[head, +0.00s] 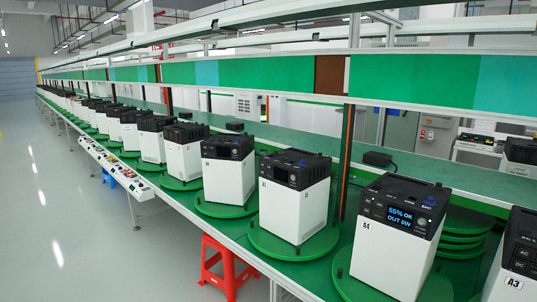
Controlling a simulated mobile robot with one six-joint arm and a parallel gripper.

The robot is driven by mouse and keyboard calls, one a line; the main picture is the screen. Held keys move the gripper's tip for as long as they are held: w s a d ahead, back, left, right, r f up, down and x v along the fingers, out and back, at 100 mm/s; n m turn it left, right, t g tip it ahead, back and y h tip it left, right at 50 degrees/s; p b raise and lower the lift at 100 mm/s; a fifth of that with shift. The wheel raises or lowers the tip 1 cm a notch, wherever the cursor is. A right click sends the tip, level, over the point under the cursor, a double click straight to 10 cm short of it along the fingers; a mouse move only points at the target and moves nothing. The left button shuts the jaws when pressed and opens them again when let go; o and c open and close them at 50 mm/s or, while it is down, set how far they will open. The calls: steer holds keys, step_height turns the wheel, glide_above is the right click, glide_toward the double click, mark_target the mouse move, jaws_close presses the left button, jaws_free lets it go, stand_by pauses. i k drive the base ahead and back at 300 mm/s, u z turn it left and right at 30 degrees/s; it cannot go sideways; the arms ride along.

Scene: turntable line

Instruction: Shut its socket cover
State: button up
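A white power unit with a black top, labelled A4 (385,260), stands upright on a green turntable (345,283) at the front right. Its lit screen (400,218) reads about "55% OK, OUT 0W". Another unit labelled A3 (513,278) is cut off by the right edge. I cannot make out a socket cover on any unit, or tell whether one is open or shut. The far faces of the units are hidden. My gripper is not in view.
Several similar units (294,205) stand on turntables along the green bench. A red stool (222,268) is below its front edge. Stacked green discs (463,228) stand behind A4. A control strip (115,170) runs along the left. The grey floor (60,220) at left is clear.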

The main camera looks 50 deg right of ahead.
mark_target(294, 210)
steer(key=z, duration=0.1)
steer(key=i, duration=0.95)
steer(key=u, duration=0.05)
